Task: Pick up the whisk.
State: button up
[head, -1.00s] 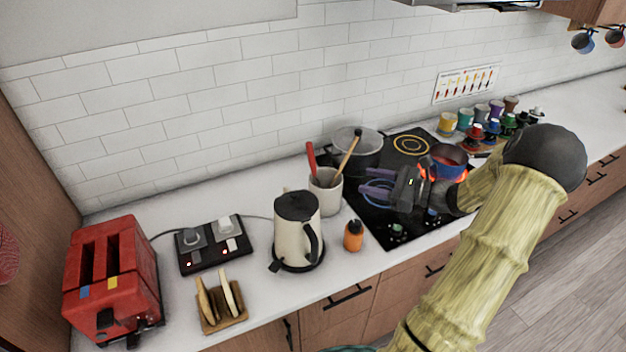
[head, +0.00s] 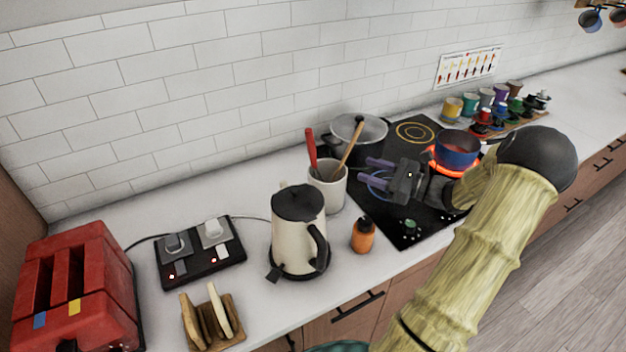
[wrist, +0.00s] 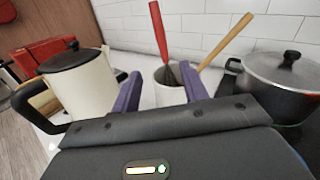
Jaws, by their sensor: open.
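The whisk stands in a white crock (head: 327,188) on the counter, its red handle (head: 311,148) leaning up and left. In the wrist view the red handle (wrist: 158,32) rises from the crock (wrist: 172,92), and dark wires show at its lower end near the rim. The rest of its head is hidden inside the crock. My gripper (head: 369,170) is open and empty, just right of the crock, its purple fingers pointing at it. In the wrist view the crock and whisk stand ahead, between the two fingers (wrist: 160,80), apart from them.
A wooden-handled utensil (head: 350,142) shares the crock. A lidded pot (head: 358,138) stands behind, on the hob. A blue-red pan (head: 457,150) sits on a glowing ring. A cream kettle (head: 298,235) and an orange bottle (head: 362,236) stand in front of the crock.

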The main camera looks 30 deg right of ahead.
jog(key=shift+s+r, duration=0.15)
jog(key=p, duration=0.4)
send_near(315, 153)
jog(key=x, duration=0.4)
jog(key=shift+w+a+r, duration=0.1)
jog(key=shift+w+a, duration=0.15)
jog(key=shift+w, duration=0.05)
jog(key=shift+w+a, duration=0.2)
jog(key=shift+w, duration=0.2)
jog(key=p+x, duration=0.2)
jog(key=x, duration=0.3)
jog(key=shift+w, duration=0.15)
grip_shut()
